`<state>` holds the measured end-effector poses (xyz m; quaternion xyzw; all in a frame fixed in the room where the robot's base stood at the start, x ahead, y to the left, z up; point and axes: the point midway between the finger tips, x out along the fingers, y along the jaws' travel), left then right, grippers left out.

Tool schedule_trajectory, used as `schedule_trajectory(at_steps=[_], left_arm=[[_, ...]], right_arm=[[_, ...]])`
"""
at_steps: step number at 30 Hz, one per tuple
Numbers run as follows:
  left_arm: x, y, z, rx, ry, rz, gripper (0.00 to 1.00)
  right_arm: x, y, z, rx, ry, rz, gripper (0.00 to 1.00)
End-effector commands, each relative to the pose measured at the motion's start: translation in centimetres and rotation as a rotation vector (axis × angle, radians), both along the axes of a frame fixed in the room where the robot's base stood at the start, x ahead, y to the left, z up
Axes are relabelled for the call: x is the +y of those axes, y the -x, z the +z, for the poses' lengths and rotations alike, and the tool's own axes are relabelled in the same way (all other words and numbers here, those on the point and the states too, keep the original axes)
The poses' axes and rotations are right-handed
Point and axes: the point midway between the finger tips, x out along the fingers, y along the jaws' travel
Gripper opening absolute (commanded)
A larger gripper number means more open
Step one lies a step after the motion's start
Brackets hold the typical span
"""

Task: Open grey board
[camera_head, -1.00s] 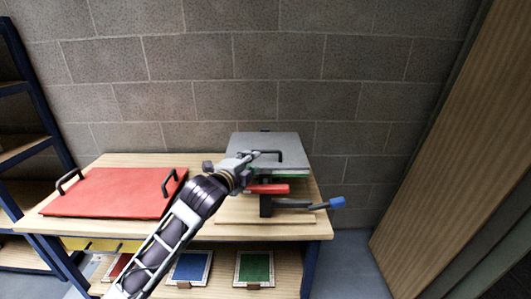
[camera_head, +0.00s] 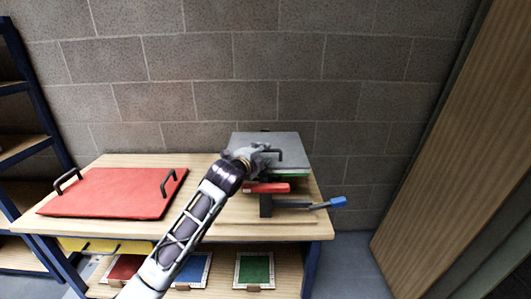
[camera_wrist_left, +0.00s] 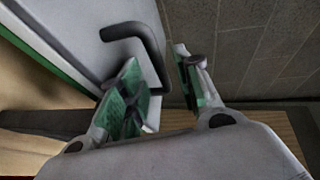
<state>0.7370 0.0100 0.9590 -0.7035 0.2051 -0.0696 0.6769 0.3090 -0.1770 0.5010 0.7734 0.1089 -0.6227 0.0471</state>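The grey board (camera_head: 292,140) lies flat on the right part of the wooden bench, with a black handle (camera_head: 277,153) on top and a green layer under its front edge. In the left wrist view, the board (camera_wrist_left: 75,40) is light grey with a green edge, and its bent black handle (camera_wrist_left: 135,30) stands up from it. My left gripper (camera_head: 262,151) is over the board's left part, at the handle. The wrist view shows its fingers (camera_wrist_left: 163,88) apart, with one leg of the handle reaching between them. Contact with the handle is not clear. My right gripper is out of view.
A red board (camera_head: 115,193) with two black handles lies on the left of the bench. A red bar (camera_head: 266,188) and a blue-tipped lever (camera_head: 338,202) stick out below the grey board. A block wall stands close behind; a wooden panel (camera_head: 440,150) is at the right.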

Motion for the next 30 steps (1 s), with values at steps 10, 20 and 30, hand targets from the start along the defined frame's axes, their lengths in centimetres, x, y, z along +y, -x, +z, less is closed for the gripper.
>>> schedule_trajectory(at_steps=[10,20,30], left_arm=[[-1.1,-2.5,-0.6,0.001,0.001,0.000,0.34],[-1.4,-3.4,-0.7,0.000,0.000,0.000,0.34],[-1.4,-3.4,-0.7,0.000,0.000,0.000,0.21]], right_arm=[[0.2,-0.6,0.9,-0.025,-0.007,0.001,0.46],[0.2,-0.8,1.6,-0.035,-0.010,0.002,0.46],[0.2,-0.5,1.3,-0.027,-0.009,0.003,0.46]])
